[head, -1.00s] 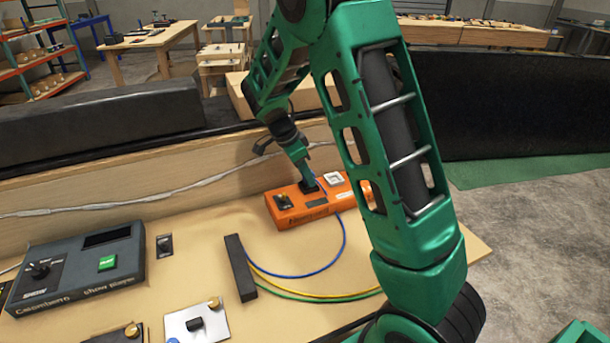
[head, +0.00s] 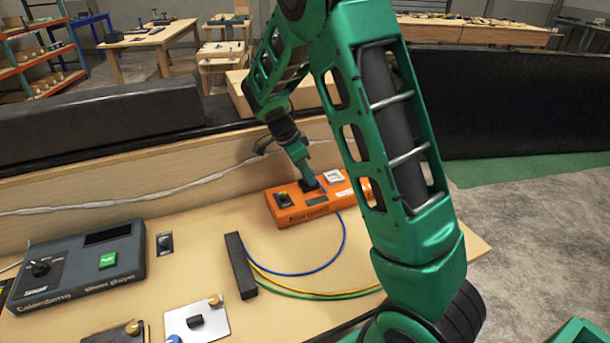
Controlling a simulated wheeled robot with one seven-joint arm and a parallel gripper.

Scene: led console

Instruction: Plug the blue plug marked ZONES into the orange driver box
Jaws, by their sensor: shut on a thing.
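The orange driver box (head: 290,216) lies on the wooden bench, right of the middle, with a dark square part on its left end and a pale square part near its back right. My gripper (head: 309,186) points down at the top of the box, at a dark spot between those two parts. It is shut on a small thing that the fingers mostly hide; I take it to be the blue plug. A blue cable (head: 341,245) curves from beside the box to the dark bar. The ZONES mark cannot be read, and I cannot tell whether the plug is seated.
A dark bar (head: 240,265) lies left of the cables, with yellow and green cables (head: 320,294) running right from it. A grey console (head: 75,262) with a green button stands at left. A metal plate (head: 197,320) with a knob lies in front.

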